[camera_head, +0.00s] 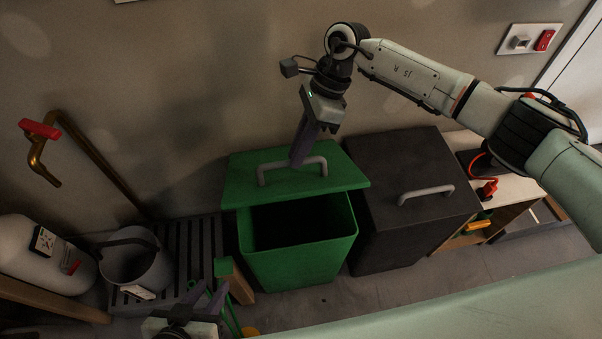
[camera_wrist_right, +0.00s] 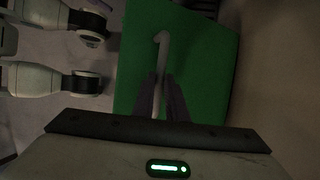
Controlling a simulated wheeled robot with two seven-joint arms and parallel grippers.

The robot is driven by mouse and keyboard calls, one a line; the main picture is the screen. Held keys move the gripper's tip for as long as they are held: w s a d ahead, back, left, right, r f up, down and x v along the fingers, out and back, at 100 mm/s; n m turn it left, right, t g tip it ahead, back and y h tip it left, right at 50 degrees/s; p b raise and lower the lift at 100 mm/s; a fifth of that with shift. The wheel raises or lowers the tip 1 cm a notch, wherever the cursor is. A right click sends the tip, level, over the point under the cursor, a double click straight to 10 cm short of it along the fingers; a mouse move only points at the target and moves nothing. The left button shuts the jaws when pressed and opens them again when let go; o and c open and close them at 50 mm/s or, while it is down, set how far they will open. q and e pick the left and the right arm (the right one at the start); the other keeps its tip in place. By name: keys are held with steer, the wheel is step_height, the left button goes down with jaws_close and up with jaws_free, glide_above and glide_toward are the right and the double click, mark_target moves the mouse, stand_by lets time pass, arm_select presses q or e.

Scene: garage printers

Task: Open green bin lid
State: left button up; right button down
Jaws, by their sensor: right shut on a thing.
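The green bin (camera_head: 300,262) stands on the floor with its dark inside showing at the front. Its green lid (camera_head: 235,185) is raised and set back from the front rim, and it also shows in the right wrist view (camera_wrist_right: 205,60). The grey lid handle (camera_head: 322,163) is on top. My right gripper (camera_head: 297,160) reaches down from above and is shut on the lid handle; in the right wrist view the handle (camera_wrist_right: 162,50) runs between its fingers (camera_wrist_right: 164,98).
A dark lidded bin (camera_head: 415,220) with a grey handle stands right beside the green bin. A grey bucket (camera_head: 132,262) and a white cylinder (camera_head: 45,255) are at the left. A slatted dark rack (camera_head: 190,245) lies between. The wall is close behind.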

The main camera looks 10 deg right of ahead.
steer(key=shift+w+d+r+b, duration=0.15)
steer(key=shift+w+r, duration=0.1)
steer(key=shift+w, duration=0.25)
steer(key=shift+w+r+b, duration=0.15)
steer(key=shift+w+r, duration=0.05)
steer(key=shift+w, duration=0.25)
steer(key=c, duration=1.8)
jaws_free()
steer(key=shift+w+f, duration=0.1)
steer(key=shift+f, duration=0.1)
steer(key=shift+o, duration=0.2)
steer(key=shift+r, duration=0.1)
steer(key=v, duration=1)
steer(key=shift+r, duration=0.15)
